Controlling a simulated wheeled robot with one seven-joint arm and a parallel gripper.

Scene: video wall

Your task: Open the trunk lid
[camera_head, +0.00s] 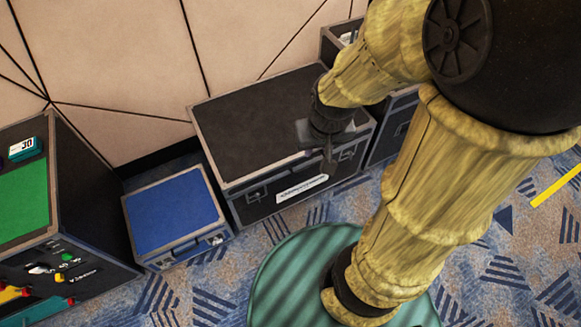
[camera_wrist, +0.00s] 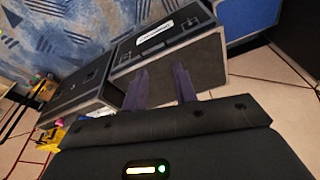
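The black trunk (camera_head: 250,115) with grey edges stands against the wall in the head view, its lid down. Its front carries latches and a white label (camera_head: 301,188). In the wrist view the trunk (camera_wrist: 190,62) appears turned over, with the label (camera_wrist: 153,33) above. My gripper (camera_head: 329,158) is over the trunk's front right part, near the front edge; the arm hides part of that corner. In the wrist view the two dark fingers of my gripper (camera_wrist: 160,80) stand apart with nothing between them. Whether they touch the lid I cannot tell.
A smaller blue-topped case (camera_head: 172,210) stands left of the trunk, and a green-topped case (camera_head: 25,200) with items on it stands at far left. Another dark case (camera_head: 396,120) is close on the right. Patterned carpet (camera_head: 205,285) in front is free.

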